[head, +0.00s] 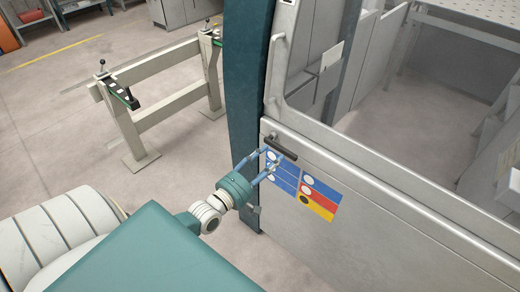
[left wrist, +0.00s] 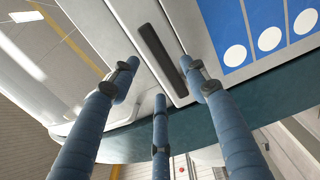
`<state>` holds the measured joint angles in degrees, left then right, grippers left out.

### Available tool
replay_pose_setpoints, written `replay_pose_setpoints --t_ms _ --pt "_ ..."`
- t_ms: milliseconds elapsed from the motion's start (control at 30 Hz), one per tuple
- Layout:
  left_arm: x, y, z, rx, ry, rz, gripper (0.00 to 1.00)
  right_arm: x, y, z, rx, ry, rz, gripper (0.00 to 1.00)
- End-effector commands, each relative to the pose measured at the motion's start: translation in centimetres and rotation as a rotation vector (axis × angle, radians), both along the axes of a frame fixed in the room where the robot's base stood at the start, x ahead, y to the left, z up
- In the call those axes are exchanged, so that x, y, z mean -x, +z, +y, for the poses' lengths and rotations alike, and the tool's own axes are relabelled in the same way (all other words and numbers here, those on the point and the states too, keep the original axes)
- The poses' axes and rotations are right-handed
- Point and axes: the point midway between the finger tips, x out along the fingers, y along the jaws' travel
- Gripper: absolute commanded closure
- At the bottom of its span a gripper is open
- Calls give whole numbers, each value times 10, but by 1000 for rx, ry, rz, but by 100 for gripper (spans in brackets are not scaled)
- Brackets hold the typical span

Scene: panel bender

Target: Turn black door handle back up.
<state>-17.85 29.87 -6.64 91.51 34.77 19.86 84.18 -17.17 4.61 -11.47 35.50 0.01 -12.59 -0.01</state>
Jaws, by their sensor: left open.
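The black door handle (head: 282,148) is on the grey door (head: 350,205), just below the window frame, near the door's left edge. It lies roughly along the door's horizontal line, sloping down to the right in the head view. My left gripper (head: 271,160) is in front of the door at the handle, with its blue fingers spread. In the left wrist view the handle (left wrist: 163,58) shows as a dark bar between the two outer fingertips, with the middle finger below it. I cannot tell whether any finger touches it. My right gripper is not in view.
Blue, red and yellow stickers (head: 318,198) sit on the door just right of the handle. A dark teal post (head: 246,90) stands left of the door. A beige rail stand (head: 165,97) is further left on open floor.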

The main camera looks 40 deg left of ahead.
Motion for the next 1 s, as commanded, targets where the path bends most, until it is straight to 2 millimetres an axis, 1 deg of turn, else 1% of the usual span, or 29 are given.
replay_pose_setpoints --t_ms 33,100,200,300,433,900,967,1000 --pt "12 -2 1 1 -1 4 54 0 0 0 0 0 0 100" --pt "25 -1 2 1 0 3 54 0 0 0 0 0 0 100" --pt "39 0 3 1 -1 1 54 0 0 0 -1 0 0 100" --pt "48 0 4 1 0 0 54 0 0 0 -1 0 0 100" --pt "52 1 4 1 0 -2 54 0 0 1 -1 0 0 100" --pt "52 1 4 1 0 -2 54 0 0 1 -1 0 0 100" --pt "52 -1 4 -2 1 2 54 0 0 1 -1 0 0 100" --pt "53 -6 5 -14 3 10 54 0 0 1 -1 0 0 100"
